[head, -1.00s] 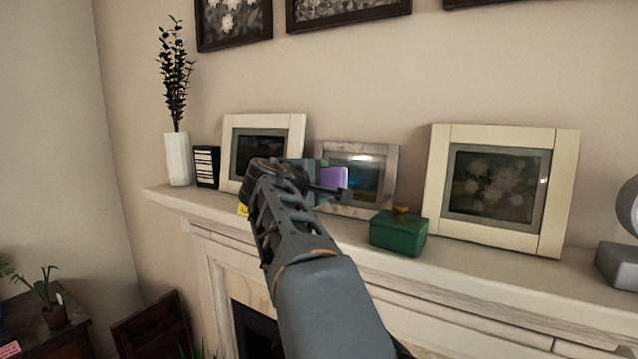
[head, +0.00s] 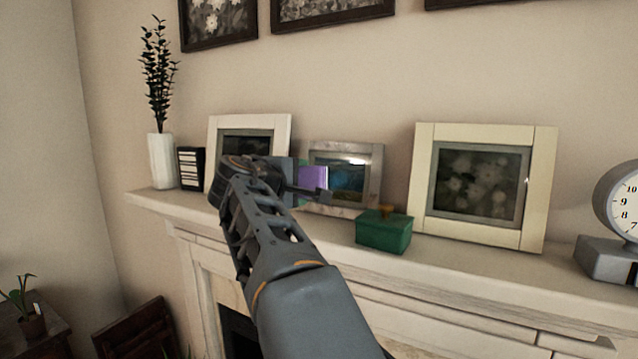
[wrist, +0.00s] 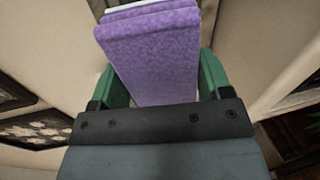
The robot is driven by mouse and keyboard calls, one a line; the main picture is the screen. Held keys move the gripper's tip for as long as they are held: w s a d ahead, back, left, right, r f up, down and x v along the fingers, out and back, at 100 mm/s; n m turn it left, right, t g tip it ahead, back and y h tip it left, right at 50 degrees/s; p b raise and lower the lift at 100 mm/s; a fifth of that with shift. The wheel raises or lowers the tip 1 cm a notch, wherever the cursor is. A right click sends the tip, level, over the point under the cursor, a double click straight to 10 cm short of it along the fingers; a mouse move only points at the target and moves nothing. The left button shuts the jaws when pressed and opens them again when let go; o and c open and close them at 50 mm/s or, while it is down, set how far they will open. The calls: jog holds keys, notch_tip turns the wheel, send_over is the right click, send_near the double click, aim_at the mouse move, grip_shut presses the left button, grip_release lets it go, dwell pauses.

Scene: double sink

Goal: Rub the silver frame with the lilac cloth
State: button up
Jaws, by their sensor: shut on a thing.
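The silver frame (head: 345,205) stands on the mantel, leaning toward the wall, between a white frame and a cream frame. My gripper (head: 312,181) is in front of its left part and hides some of it. The lilac cloth (head: 313,178) is held in my gripper; in the wrist view the folded cloth (wrist: 150,55) fills the space between the two green fingers. The cloth overlaps the frame's left side in the head view. I cannot tell whether it touches the frame.
A green box (head: 383,236) sits on the mantel (head: 470,270) just right of my gripper. The white frame (head: 284,135) is behind my wrist at left. The cream frame (head: 424,185) and a grey clock (head: 600,262) stand to the right. A white vase (head: 160,162) stands at the left end.

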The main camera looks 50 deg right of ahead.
aim_at(350, 184)
jog(key=shift+p+x, duration=0.3)
jog(key=shift+x, duration=3.35)
jog(key=shift+x, duration=0.9)
jog(key=shift+s, duration=0.2)
jog(key=shift+s+d+b, duration=0.15)
jog(key=shift+s+d, duration=0.05)
jog(key=shift+s, duration=0.7)
jog(key=shift+s+d+b, duration=0.15)
jog(key=shift+s+d, duration=0.05)
jog(key=shift+s, duration=0.7)
jog(key=shift+s+d, duration=0.3)
jog(key=shift+s, duration=0.55)
jog(key=shift+s+d, duration=0.35)
jog(key=shift+s, duration=0.5)
jog(key=shift+w, duration=0.15)
jog(key=shift+w+a+b, duration=0.1)
jog(key=shift+w+a, duration=0.25)
jog(key=shift+w, duration=0.8)
jog(key=shift+w+a+b, duration=0.1)
jog(key=shift+w+a, duration=0.3)
jog(key=shift+w, duration=0.8)
jog(key=shift+w+a+b, duration=0.1)
jog(key=shift+w+a, duration=0.25)
jog(key=shift+w, duration=0.8)
